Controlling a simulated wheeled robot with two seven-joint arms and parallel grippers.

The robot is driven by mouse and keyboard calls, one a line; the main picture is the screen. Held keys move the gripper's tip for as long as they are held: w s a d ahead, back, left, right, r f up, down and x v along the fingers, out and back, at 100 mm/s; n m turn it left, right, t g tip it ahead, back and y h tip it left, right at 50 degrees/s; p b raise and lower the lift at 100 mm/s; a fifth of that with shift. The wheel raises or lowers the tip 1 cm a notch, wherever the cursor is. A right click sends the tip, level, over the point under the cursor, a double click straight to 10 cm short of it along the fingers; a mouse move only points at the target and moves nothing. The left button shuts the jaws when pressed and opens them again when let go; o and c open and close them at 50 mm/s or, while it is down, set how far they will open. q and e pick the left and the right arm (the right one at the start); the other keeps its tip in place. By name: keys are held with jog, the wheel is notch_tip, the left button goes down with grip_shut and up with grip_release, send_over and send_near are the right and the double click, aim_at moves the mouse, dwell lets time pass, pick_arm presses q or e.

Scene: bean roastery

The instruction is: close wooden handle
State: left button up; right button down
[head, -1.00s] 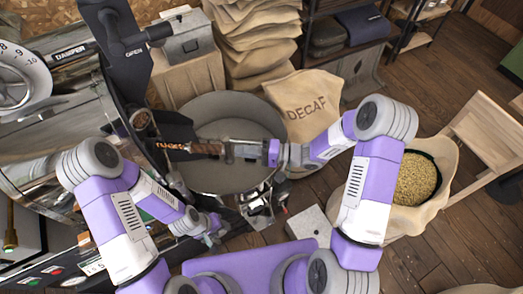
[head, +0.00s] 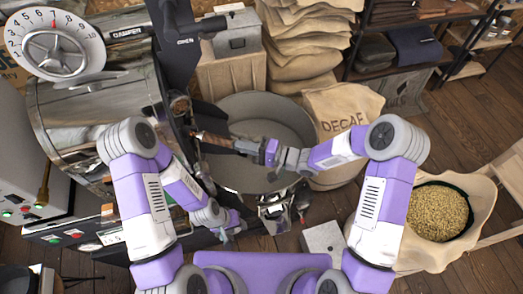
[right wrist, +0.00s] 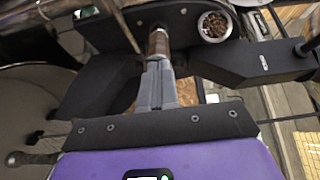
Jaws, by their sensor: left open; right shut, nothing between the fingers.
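The wooden handle (head: 215,138) is a short brown grip sticking out from the dark front of the roaster, over the round grey cooling bin (head: 300,116). My right gripper (head: 240,145) is shut and empty, with its fingertips at the handle's outer end. In the right wrist view the handle (right wrist: 158,42) lies straight ahead of the grey shut fingers (right wrist: 158,70). Whether they touch it, I cannot tell. My left gripper (head: 232,230) is open and empty, low beside the roaster and apart from the handle.
A small cup of dark beans (right wrist: 214,26) sits beside the handle. A black OPEN lever (head: 205,27) stands above. A DECAF sack (head: 343,115) is behind the bin, and an open sack of pale beans (head: 432,212) stands right. Floor at the right is partly clear.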

aim_at(231, 142)
jog(key=x, duration=0.3)
jog(key=shift+a+f, duration=0.1)
jog(key=shift+a, duration=0.25)
jog(key=shift+w+a+b, duration=0.1)
jog(key=shift+a+b, duration=0.15)
jog(key=shift+b, duration=0.05)
jog(key=shift+r, duration=0.2)
jog(key=shift+d, duration=0.6)
jog(key=v, duration=1.3)
jog(key=shift+f, duration=0.15)
